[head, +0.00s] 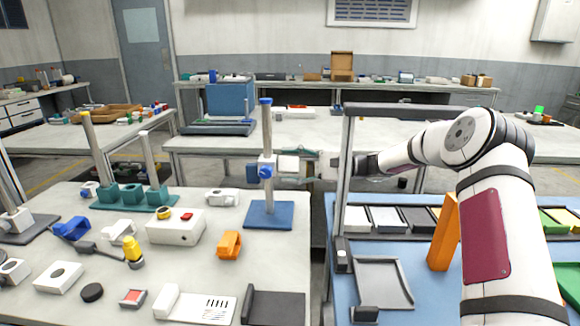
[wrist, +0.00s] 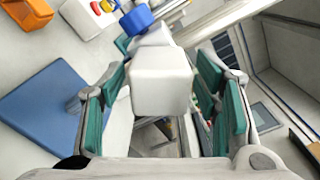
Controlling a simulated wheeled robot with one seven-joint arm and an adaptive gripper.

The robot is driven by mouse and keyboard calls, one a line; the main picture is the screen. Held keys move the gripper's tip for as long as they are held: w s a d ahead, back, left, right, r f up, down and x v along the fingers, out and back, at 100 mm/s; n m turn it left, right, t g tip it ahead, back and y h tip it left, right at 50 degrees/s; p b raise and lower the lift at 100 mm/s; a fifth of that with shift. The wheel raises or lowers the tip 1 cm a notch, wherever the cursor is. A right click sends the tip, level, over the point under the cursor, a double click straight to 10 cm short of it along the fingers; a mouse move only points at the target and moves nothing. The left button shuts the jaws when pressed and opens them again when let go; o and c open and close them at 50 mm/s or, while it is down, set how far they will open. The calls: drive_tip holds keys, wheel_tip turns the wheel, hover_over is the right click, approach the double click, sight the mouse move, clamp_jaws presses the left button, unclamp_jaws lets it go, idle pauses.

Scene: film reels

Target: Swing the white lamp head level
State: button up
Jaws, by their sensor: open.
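The white lamp head (wrist: 160,82) is a pale block that shows between my fingers in the wrist view. In the head view my fingers mostly cover it beside the post, so its tilt is hard to judge. The stand has a grey post (head: 267,125) with a blue cap, a white clamp with a blue knob (head: 265,172), and a blue base (head: 269,214). My gripper (head: 297,167) reaches in from the right at clamp height. It is open, with one teal finger pad on each side of the lamp head in the wrist view (wrist: 160,105). Contact with the pads cannot be told.
An orange bracket (head: 230,245), a white box with a red button (head: 176,227) and other small parts lie on the left bench. A grey upright frame (head: 344,180) stands close to my arm. An orange block (head: 443,232) stands on the blue right bench.

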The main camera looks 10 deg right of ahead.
drive_tip(key=shift+a, duration=0.1)
drive_tip(key=c, duration=1.2)
drive_tip(key=shift+o, duration=0.3)
drive_tip(key=shift+m, duration=0.3)
drive_tip(key=m+p, duration=0.2)
drive_tip(key=m, duration=0.2)
drive_tip(key=shift+m+p, duration=0.3)
drive_tip(key=m+p, duration=0.1)
drive_tip(key=m, duration=0.5)
drive_tip(key=shift+f, duration=0.1)
drive_tip(key=o, duration=1.1)
